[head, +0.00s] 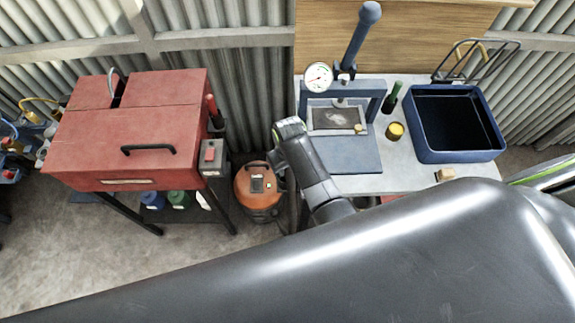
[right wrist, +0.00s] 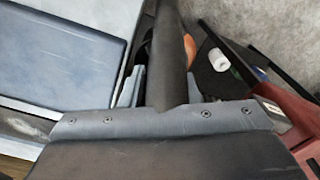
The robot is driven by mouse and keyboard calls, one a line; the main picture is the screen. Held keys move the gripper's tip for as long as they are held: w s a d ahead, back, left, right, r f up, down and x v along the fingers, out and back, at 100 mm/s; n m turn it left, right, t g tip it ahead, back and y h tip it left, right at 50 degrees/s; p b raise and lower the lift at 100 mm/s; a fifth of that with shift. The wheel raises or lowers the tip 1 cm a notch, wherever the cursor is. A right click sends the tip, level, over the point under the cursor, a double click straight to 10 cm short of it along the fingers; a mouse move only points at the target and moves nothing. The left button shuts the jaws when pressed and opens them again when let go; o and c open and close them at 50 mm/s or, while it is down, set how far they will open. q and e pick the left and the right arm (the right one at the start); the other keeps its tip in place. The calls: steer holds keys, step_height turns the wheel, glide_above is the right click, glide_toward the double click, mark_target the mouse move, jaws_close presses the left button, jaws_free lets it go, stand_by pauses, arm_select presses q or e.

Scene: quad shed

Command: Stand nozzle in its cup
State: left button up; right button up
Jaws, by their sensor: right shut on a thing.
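My right gripper (right wrist: 160,88) shows in the right wrist view, its two blue-grey fingers shut on a dark tube-like thing that looks like the nozzle (right wrist: 173,50). The nozzle stands out away from the gripper, and its lower end is hidden. In the head view my right arm reaches up between the red cabinet and the press bench, and its fingers and the nozzle are hidden there. An orange shop vacuum (head: 258,192) stands on the floor just left of that arm. I cannot make out the nozzle's cup for certain. My left gripper is not in view.
The red cabinet (head: 130,140) stands at left, with a dark holder and red handle (head: 212,104) on its side. The bench (head: 395,178) at right carries a blue press (head: 345,150), a yellow tin (head: 395,131) and a blue bin (head: 455,155). My arm link covers the foreground.

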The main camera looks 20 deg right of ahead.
steer(key=shift+f+b, duration=0.35)
steer(key=shift+f, duration=0.25)
stand_by(0.5)
steer(key=o, duration=0.7)
steer(key=shift+r+p, duration=0.4)
steer(key=shift+r, duration=1.15)
steer(key=shift+s+r, duration=0.2)
steer(key=shift+r, duration=3.75)
steer(key=shift+a+r, duration=0.1)
steer(key=shift+a, duration=0.05)
